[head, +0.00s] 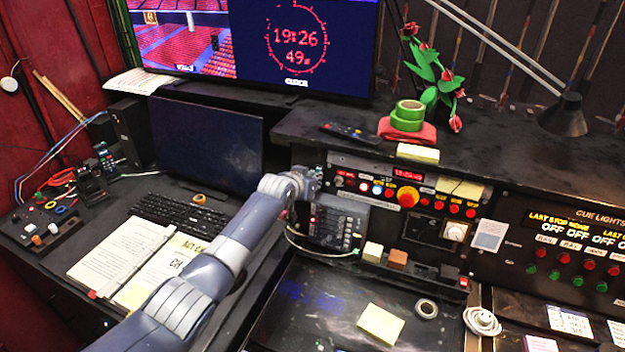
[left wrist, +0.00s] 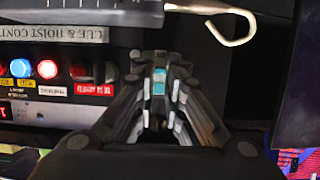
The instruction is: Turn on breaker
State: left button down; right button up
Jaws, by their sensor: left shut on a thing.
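My left gripper (head: 312,182) reaches the left end of the control panel (head: 428,182). In the left wrist view its fingers (left wrist: 160,82) are closed together with a small blue-green piece (left wrist: 159,84) between the tips. I cannot tell whether this piece is the breaker's lever. A dark box (head: 338,222) with small switches sits just below the gripper in the head view. No breaker label is readable. My right gripper is in neither view.
A red emergency-type knob (head: 407,196) and several buttons line the panel. A shelf above holds green tape (head: 408,114) and a remote (head: 350,133). A monitor (head: 205,143) stands left of the arm. A pale cable (head: 310,247) loops below the gripper.

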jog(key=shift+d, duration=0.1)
pick_arm(q)
jog(key=c, duration=1.7)
grip_release()
jog(key=shift+o, duration=0.2)
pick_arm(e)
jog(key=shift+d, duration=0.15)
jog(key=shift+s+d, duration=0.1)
pick_arm(q)
jog(key=shift+s, duration=0.1)
jog(key=v, duration=1.2)
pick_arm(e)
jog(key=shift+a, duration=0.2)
pick_arm(q)
jog(key=shift+f, duration=0.1)
